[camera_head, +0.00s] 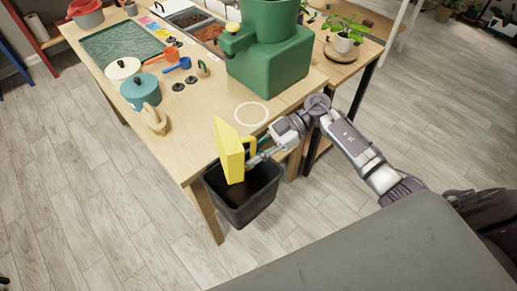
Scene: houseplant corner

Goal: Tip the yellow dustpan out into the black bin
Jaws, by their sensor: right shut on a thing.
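The yellow dustpan (229,152) is tilted steeply, almost on edge, over the black bin. My right gripper (254,159) is shut on the dustpan at its right side. The black bin (245,206) stands on the floor at the table's front edge, below the dustpan. Some brown matter (236,193) shows inside the bin. Whether anything is still in the dustpan cannot be seen from this side. My left gripper is not in view.
The wooden table (205,120) holds a large green container (270,65), a teal pot (140,91), a white-lidded pot (122,70), small scoops and a white ring mark. A potted plant (344,42) stands at the back right. The floor left of the bin is clear.

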